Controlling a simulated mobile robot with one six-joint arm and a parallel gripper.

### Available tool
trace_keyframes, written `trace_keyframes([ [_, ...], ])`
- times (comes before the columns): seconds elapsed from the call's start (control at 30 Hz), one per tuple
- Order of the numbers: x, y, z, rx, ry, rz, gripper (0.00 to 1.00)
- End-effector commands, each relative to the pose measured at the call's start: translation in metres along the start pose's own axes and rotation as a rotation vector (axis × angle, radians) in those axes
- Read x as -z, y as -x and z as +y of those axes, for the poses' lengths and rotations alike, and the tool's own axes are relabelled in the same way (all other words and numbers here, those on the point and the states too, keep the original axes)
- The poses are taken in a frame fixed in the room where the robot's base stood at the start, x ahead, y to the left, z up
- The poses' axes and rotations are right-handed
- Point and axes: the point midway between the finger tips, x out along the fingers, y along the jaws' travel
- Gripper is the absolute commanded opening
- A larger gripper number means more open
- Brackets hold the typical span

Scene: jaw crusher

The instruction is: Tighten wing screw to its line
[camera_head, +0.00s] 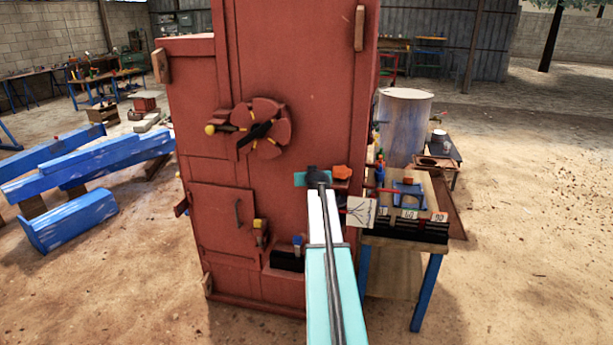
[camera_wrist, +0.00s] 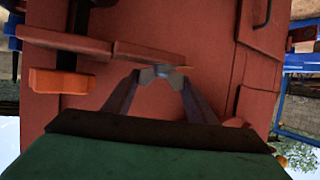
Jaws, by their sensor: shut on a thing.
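The tall red crusher body (camera_head: 315,90) fills the middle of the head view. My arm reaches up to its front face. My gripper (camera_wrist: 160,78) shows best in the wrist view, its two grey fingers closing together at the tips. They are shut on a small grey-blue piece (camera_wrist: 161,69), which seems to be the wing screw. The fingers hide most of it. In the head view my wrist covers this spot, so the screw does not show there. I cannot make out its line in either view.
A red bar (camera_wrist: 150,53) passes close by the fingertips, with an orange block (camera_wrist: 61,82) to the left. A round red handwheel (camera_head: 264,128) sits up and left of my wrist. A workbench (camera_head: 395,262) with tools stands close on the right. Open dirt lies beyond.

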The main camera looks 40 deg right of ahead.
Motion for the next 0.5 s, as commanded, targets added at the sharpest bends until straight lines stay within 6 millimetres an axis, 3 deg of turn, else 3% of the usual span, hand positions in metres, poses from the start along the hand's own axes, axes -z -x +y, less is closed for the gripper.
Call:
trace_keyframes([
  [0.5,0.0035,-0.0007,0.0016,-0.131,-0.051,0.010,0.29],
])
